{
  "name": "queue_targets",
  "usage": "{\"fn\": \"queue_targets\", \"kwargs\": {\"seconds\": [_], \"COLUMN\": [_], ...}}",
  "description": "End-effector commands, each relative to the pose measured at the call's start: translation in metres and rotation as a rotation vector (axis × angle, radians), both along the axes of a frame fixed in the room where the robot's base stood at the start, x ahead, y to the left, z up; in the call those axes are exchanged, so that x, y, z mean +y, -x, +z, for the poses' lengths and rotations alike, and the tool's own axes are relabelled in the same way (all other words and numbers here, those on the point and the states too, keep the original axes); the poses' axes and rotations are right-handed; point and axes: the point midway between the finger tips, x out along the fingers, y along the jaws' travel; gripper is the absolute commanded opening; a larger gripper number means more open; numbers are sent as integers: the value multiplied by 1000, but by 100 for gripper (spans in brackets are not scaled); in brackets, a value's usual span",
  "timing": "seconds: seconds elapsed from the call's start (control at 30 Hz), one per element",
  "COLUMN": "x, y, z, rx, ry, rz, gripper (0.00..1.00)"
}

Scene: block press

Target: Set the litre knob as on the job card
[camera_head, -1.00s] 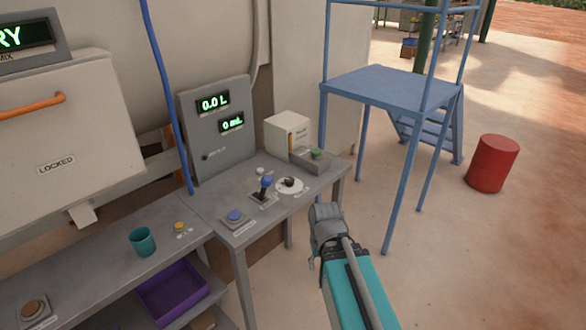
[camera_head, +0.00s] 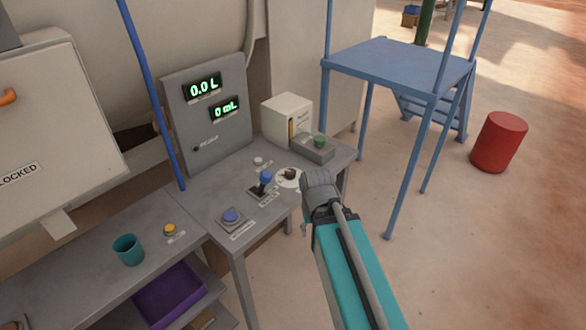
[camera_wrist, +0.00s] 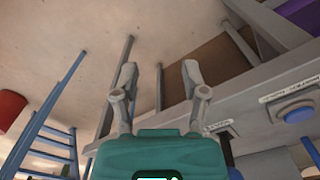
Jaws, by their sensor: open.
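The litre knob appears to be the dark knob (camera_head: 290,173) on a round white dial (camera_head: 279,182) near the desk's front edge; its setting is too small to read. My gripper shows open and empty in the wrist view (camera_wrist: 158,74), fingers apart, beside the desk edge. In the head view my grey wrist covers the dial's right side; whether it is touching cannot be told. The panel (camera_head: 212,130) reads 0.0 L on the upper display (camera_head: 203,88) and 0 mL on the lower one (camera_head: 225,109). I cannot identify a job card.
A blue-topped lever (camera_head: 265,178), a blue button (camera_head: 231,216) and a grey box with a green button (camera_head: 319,141) share the desk. A teal cup (camera_head: 128,250) and yellow button (camera_head: 170,230) are left. A blue platform (camera_head: 400,70) and red drum (camera_head: 498,143) stand right.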

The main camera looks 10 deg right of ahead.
Motion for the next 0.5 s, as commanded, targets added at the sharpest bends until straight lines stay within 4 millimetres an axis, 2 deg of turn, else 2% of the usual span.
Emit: {"fn": "queue_targets", "kwargs": {"seconds": [0.17, 0.37, 0.5], "x": [0, 0, 0], "y": [0, -7, -29], "z": [0, 3, 14], "rx": [0, 0, 0], "ry": [0, 0, 0], "rz": [0, 9, 42], "gripper": [57, 91, 93]}}
